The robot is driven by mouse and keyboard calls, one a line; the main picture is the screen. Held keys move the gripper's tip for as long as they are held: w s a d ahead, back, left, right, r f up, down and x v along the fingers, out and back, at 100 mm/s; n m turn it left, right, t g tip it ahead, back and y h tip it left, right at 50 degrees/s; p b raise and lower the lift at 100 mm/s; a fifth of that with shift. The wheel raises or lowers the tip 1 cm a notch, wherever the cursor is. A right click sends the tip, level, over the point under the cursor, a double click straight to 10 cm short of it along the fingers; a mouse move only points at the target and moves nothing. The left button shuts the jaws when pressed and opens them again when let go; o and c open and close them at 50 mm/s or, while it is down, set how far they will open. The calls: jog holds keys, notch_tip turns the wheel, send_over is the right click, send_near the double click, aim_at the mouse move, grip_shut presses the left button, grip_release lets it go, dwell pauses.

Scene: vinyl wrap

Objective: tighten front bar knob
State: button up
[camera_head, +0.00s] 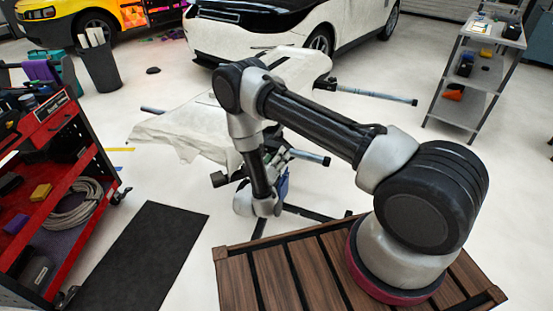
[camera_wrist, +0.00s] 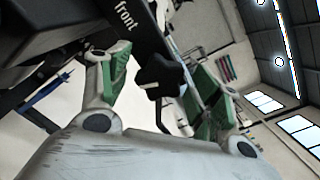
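The front bar knob (camera_wrist: 160,76) is a black, lobed knob in the wrist view, just below a dark bar (camera_wrist: 140,28) marked "front". My gripper (camera_wrist: 157,68) is open, with its green-padded fingers on either side of the knob. A gap shows between the knob and the left finger. The knob lies close to the right finger, and I cannot tell whether they touch. In the head view my arm reaches down beside the stand, and the knob and fingertips cannot be made out there.
The stand, with grey-ended bars (camera_head: 308,157), carries a white draped panel (camera_head: 185,128). A red tool cart (camera_head: 60,170) stands left, a black mat (camera_head: 140,258) lies on the floor, and a shelf rack (camera_head: 474,80) stands at the right. Cars are behind. Open floor lies right of the stand.

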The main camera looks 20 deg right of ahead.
jog(key=c, duration=0.9)
jog(key=shift+m, duration=0.4)
jog(key=m, duration=3.5)
